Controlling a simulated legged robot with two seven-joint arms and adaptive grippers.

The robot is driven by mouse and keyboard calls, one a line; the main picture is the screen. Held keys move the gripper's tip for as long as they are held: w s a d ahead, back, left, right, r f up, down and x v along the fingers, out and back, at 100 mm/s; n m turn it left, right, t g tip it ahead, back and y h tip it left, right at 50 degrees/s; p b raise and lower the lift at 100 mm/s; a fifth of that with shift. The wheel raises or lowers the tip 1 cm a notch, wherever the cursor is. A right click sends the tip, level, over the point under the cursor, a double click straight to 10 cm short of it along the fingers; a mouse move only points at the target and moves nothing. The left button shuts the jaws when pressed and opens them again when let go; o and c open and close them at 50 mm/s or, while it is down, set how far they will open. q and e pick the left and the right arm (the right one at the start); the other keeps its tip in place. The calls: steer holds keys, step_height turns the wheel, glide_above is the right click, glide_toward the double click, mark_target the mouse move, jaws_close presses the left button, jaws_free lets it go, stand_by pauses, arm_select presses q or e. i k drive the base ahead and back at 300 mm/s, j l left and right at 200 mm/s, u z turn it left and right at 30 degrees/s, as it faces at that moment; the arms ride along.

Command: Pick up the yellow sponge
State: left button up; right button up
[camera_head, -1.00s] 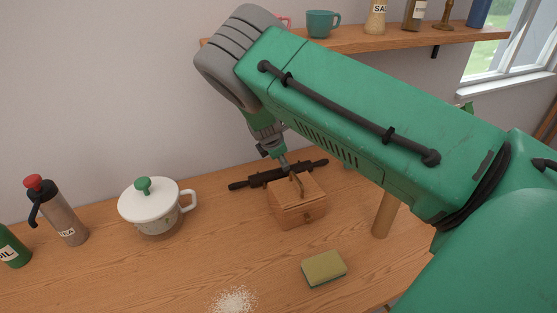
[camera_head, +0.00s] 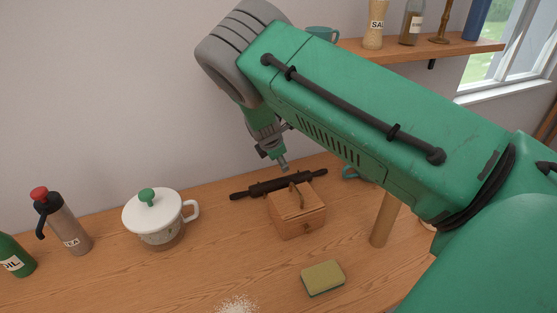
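The yellow sponge (camera_head: 323,277) has a dark green underside and lies flat on the wooden counter, in front of the small wooden box. My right arm comes in from the right and reaches across the view. Its gripper (camera_head: 284,163) hangs above and behind the wooden box, well apart from the sponge. The gripper is small and partly seen, so I cannot tell whether its fingers are open or shut. My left gripper is not in view.
A wooden box (camera_head: 297,212) with a handle stands behind the sponge, with a dark rolling pin (camera_head: 262,188) behind it. A white lidded pot (camera_head: 153,222), flask (camera_head: 66,226) and oil bottle (camera_head: 14,262) stand left. White grains (camera_head: 236,305) lie near the front.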

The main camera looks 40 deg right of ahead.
mark_target(319, 280)
steer(key=k, duration=1.5)
